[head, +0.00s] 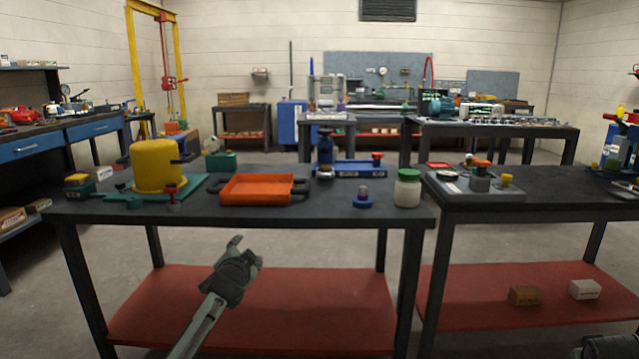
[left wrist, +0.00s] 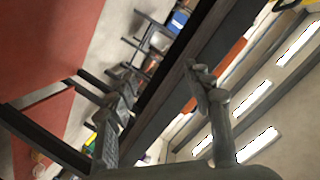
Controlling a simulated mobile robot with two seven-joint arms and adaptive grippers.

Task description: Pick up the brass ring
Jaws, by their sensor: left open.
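I cannot make out a brass ring in either view. My left gripper (head: 247,252) is open and empty in front of the near workbench (head: 300,216), below the level of its top. In the left wrist view the two fingers of my left gripper (left wrist: 160,82) stand wide apart with nothing between them, and the dark bench edge runs behind them. A dark part at the bottom right corner of the head view looks like my right gripper (head: 610,346). It is cut off by the frame, so its fingers cannot be judged.
On the bench stand a yellow cylinder (head: 157,166) on a green base, an orange tray (head: 258,189) with dark handles, a blue-based knob piece (head: 362,199) and a green-lidded jar (head: 408,188). A second bench (head: 560,203) stands at right, beyond a narrow gap. Red shelves (head: 290,300) lie below.

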